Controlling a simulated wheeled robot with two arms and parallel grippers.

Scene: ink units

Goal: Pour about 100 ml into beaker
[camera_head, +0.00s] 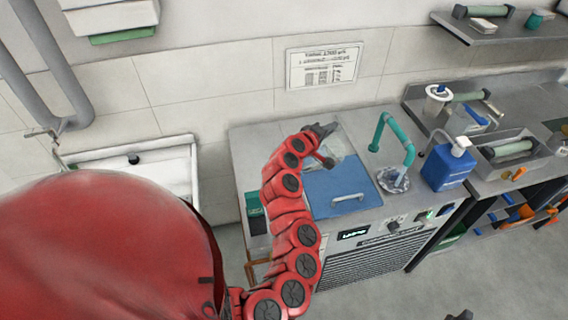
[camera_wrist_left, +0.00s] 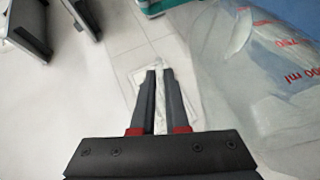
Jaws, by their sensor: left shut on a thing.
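My left gripper (camera_head: 322,132) is over the back of the steel unit with the blue panel, at the end of my red arm. In the left wrist view its two dark fingers (camera_wrist_left: 158,75) are nearly together. A large clear vessel (camera_wrist_left: 255,75) with red ml markings fills the right of that view, close beside the fingers. It looks like the thing held, but the grip point is hard to see. A faint clear shape (camera_head: 343,148) shows beside the gripper in the head view. I cannot make out a separate beaker or any liquid level. A dark tip at the bottom edge may be my right gripper (camera_head: 460,315).
The blue panel (camera_head: 342,185) has a handle. A teal tap (camera_head: 395,140) and a blue bottle (camera_head: 447,165) stand to its right. A grey tray (camera_head: 515,150) sits farther right. A white sink (camera_head: 140,165) is at left, and open floor lies in front.

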